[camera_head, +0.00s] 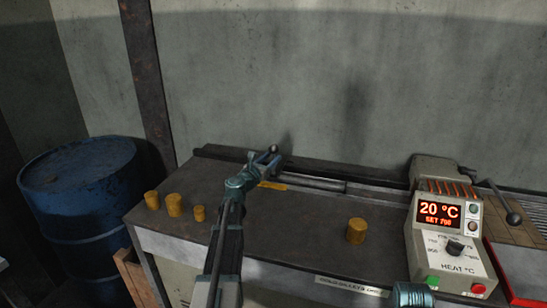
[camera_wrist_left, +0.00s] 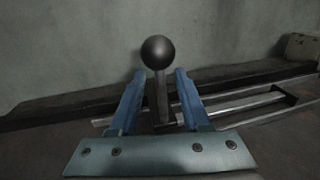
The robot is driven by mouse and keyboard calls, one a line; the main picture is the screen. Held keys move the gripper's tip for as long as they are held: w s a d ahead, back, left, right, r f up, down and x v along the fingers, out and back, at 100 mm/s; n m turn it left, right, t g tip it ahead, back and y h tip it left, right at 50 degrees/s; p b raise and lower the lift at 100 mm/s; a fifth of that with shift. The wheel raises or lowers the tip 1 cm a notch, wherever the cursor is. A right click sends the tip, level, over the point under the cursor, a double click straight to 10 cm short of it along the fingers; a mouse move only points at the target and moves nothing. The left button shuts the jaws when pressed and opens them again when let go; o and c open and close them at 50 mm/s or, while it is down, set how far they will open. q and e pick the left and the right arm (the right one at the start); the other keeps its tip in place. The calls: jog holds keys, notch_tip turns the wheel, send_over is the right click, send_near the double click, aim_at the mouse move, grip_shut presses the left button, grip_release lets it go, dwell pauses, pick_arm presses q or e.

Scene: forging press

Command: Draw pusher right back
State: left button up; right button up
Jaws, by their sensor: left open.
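The pusher handle is an upright post with a dark ball knob (camera_head: 273,149) on top, at the back of the bench in the head view. In the left wrist view the knob (camera_wrist_left: 157,52) stands in the middle, above the fingertips. Its post (camera_wrist_left: 161,96) rises between the two blue fingers. My left gripper (camera_head: 265,157) is at the handle with its fingers apart, one on each side of the post. It also shows in the left wrist view (camera_wrist_left: 160,76). There is a gap beside the post, so the gripper is open.
A long rail (camera_head: 310,183) runs along the back of the bench towards the heater (camera_head: 450,245), which reads 20 °C. Several yellow billets, one of them alone (camera_head: 356,230), stand on the bench top (camera_head: 300,225). A blue drum (camera_head: 85,210) stands at the left.

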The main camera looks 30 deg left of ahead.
pick_arm(q)
jog(key=shift+w, duration=1.1)
jog(key=shift+c, duration=0.3)
grip_shut()
jog(key=shift+a, duration=0.1)
dwell(0.3)
